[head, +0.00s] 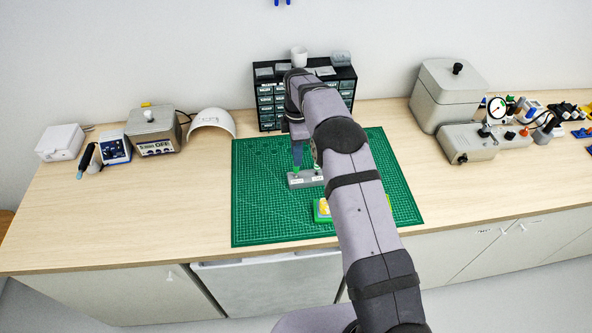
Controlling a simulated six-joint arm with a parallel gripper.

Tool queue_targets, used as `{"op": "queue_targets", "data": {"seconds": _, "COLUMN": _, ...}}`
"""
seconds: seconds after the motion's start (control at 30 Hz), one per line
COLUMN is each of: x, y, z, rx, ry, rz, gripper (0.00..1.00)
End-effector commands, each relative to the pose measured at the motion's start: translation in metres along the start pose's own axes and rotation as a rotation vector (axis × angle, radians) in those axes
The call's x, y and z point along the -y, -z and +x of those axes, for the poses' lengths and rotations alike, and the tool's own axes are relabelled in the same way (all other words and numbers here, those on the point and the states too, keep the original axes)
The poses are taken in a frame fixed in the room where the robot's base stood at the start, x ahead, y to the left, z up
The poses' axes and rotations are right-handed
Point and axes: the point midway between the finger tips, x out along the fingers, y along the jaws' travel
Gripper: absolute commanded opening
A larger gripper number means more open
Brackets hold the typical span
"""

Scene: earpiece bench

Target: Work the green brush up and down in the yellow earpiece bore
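My gripper (299,157) points down over the green cutting mat (262,205), mostly hidden behind my own arm. Its fingers are just above a small grey block (304,180) with pale labels. A small green piece (296,169) shows at the fingertips, at the top of the block; it may be the green brush, but it is too small to tell. I cannot see whether the fingers are shut on it. A yellow piece (324,207) lies in a green tray (318,216) nearer the front, partly behind my arm. I cannot make out the earpiece bore.
A black drawer cabinet (267,101) stands behind the mat. A white box (60,142), a grey control unit (153,132) and a white curved cover (212,122) are at left. A lidded grey box (447,95) and bench machine (470,142) are at right. The mat's left part is clear.

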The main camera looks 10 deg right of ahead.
Motion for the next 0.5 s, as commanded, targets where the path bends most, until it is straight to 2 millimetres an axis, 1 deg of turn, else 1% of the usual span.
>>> {"op": "queue_targets", "data": {"seconds": 0.03, "x": 0.000, "y": 0.000, "z": 0.012, "rx": 0.000, "ry": 0.001, "rz": 0.000, "gripper": 0.27}}
{"op": "queue_targets", "data": {"seconds": 0.2, "x": 0.000, "y": 0.000, "z": 0.027, "rx": 0.000, "ry": 0.001, "rz": 0.000, "gripper": 0.27}}
{"op": "queue_targets", "data": {"seconds": 0.33, "x": 0.000, "y": 0.000, "z": 0.033, "rx": 0.000, "ry": 0.000, "rz": 0.000, "gripper": 0.27}}
{"op": "queue_targets", "data": {"seconds": 0.5, "x": -0.001, "y": 0.000, "z": 0.035, "rx": 0.000, "ry": 0.000, "rz": 0.000, "gripper": 0.27}}
